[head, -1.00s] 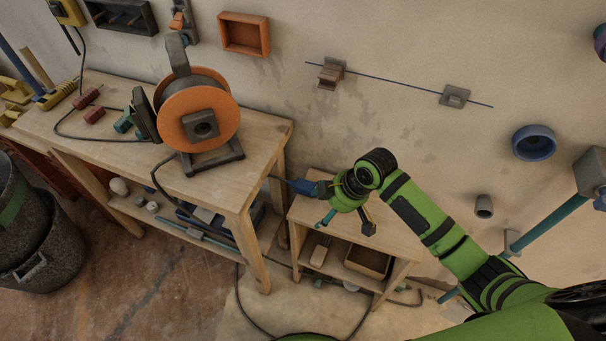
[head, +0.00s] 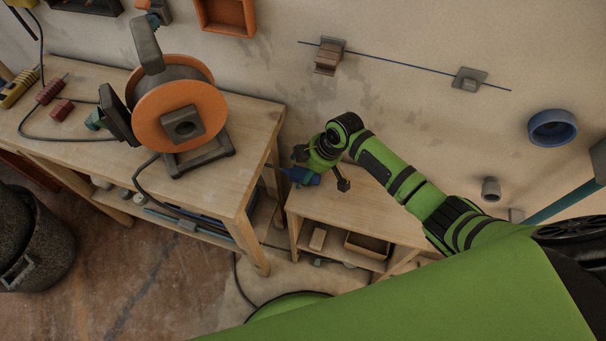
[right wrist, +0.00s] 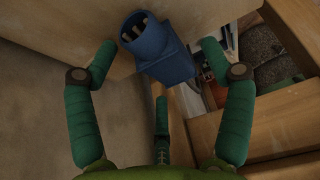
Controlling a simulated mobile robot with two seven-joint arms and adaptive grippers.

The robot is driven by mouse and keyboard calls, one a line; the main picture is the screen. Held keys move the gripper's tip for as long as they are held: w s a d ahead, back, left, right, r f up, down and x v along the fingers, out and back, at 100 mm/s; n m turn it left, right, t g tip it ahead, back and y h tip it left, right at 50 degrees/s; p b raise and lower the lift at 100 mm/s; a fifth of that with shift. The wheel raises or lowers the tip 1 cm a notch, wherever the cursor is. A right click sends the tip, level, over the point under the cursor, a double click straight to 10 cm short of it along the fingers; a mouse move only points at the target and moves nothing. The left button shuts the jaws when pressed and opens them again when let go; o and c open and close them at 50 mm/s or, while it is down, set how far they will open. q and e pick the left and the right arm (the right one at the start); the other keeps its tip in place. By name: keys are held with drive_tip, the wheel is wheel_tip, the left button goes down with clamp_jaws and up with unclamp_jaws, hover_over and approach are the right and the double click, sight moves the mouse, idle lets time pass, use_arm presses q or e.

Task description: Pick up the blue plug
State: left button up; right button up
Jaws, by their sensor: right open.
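The blue plug (head: 303,176) sits at the left end of the small wooden shelf unit, beside the workbench corner. In the right wrist view the blue plug (right wrist: 165,58) shows close up, with dark slots or pins at its near end. My right gripper (head: 318,170) is open right at the plug in the head view. In the right wrist view its green fingers (right wrist: 158,62) stand on both sides of the plug, with gaps, and a third finger is below it. The plug's far end is partly hidden. My left gripper is not in view.
An orange cable reel (head: 180,115) stands on the wooden workbench (head: 238,128) to the left. A dark bucket (head: 30,240) stands on the floor at left.

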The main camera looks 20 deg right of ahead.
sight(298, 168)
drive_tip(key=c, duration=1.2)
drive_tip(key=shift+c, duration=0.6)
drive_tip(key=shift+r, duration=0.7)
wheel_tip(298, 168, up, 3)
drive_tip(key=shift+r, duration=0.1)
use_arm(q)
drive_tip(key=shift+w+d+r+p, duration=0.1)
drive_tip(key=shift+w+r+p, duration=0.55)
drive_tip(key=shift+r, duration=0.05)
use_arm(e)
drive_tip(key=s+r, duration=0.2)
drive_tip(key=s, duration=0.2)
drive_tip(key=s+r, duration=0.2)
drive_tip(key=s, duration=0.1)
drive_tip(key=s+a+r, duration=0.1)
drive_tip(key=s+r, duration=0.1)
drive_tip(key=s, duration=0.2)
drive_tip(key=shift+s+r, duration=0.25)
drive_tip(key=shift+s, duration=0.1)
